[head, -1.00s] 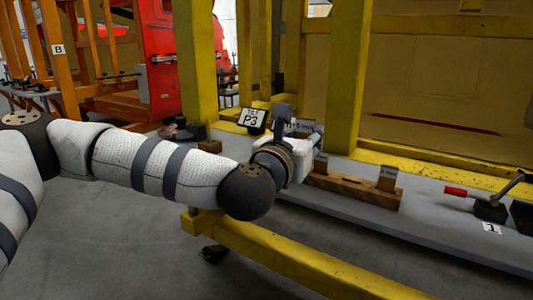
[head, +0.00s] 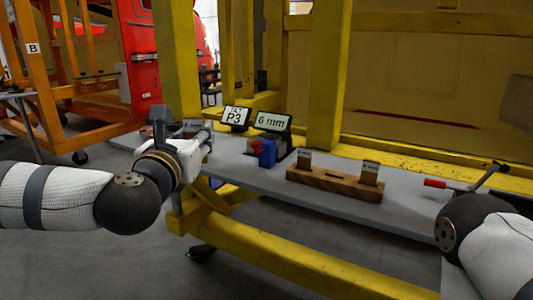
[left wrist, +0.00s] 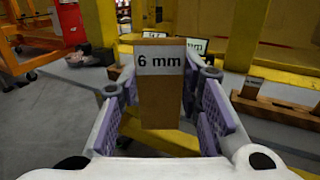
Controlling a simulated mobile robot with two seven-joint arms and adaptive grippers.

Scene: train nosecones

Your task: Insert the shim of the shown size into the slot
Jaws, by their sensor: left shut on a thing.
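In the left wrist view, my left gripper (left wrist: 165,108) is shut on a brown shim (left wrist: 162,105) with a white "6 mm" label. The shim stands upright between the purple finger pads. In the head view, my left gripper (head: 202,143) is at the left end of the grey bench, and the shim's label shows dimly behind it. A display (head: 272,122) reads "6 mm". In front of it is a fixture with blue and red parts (head: 267,154), to the right of the gripper; its slot cannot be made out.
A wooden rack (head: 335,187) holds two upright labelled shims on the bench (head: 275,185). A red-handled clamp (head: 436,184) is at right, near my right arm. Yellow posts rise behind the bench.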

